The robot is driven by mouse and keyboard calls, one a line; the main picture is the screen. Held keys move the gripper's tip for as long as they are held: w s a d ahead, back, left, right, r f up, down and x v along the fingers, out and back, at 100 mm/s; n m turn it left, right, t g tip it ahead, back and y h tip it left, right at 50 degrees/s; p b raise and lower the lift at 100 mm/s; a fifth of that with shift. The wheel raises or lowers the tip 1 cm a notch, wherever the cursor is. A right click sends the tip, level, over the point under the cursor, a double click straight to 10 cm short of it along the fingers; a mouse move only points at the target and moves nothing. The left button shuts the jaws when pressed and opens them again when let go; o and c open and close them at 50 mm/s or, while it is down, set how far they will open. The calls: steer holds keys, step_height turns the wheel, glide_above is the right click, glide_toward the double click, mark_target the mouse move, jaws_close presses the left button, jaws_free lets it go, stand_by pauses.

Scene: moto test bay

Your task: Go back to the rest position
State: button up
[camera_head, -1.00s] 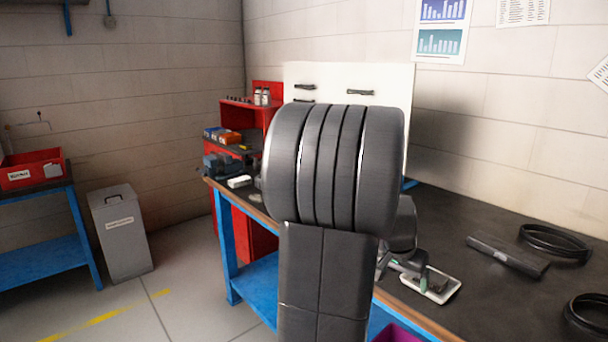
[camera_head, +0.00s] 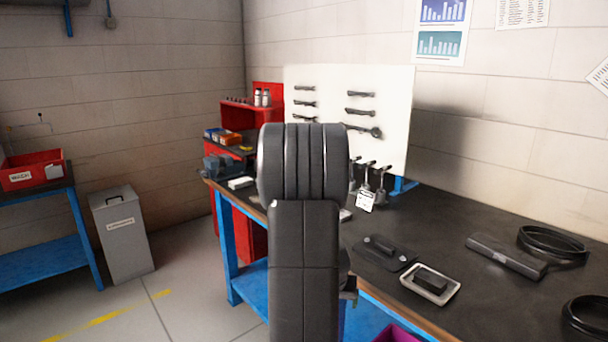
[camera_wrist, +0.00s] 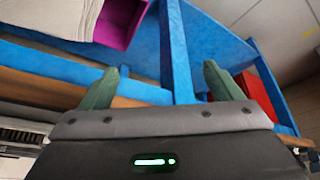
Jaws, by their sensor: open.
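My gripper (camera_wrist: 161,80) shows in the wrist view with its two green fingers wide apart and nothing between them. It faces the blue frame of the workbench (camera_wrist: 185,60), near the bench's front edge. In the head view my raised arm stands in front of the bench (camera_head: 440,225) and hides part of it. Only a small dark piece at the arm's right side, low in the picture, may belong to the gripper; its fingers are not clear there.
A pale tray (camera_head: 407,281) with a dark block, a black flat item (camera_head: 372,258) and black rings (camera_head: 553,241) lie on the bench. A tool board (camera_head: 400,100) stands behind. A purple bin (camera_head: 397,334) is below. Floor at left is open near the grey bin (camera_head: 122,235).

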steer(key=a+f+n, duration=0.1)
steer(key=a+f, duration=0.2)
steer(key=a, duration=0.2)
steer(key=shift+f+n+y, duration=0.15)
steer(key=shift+n+y, duration=0.15)
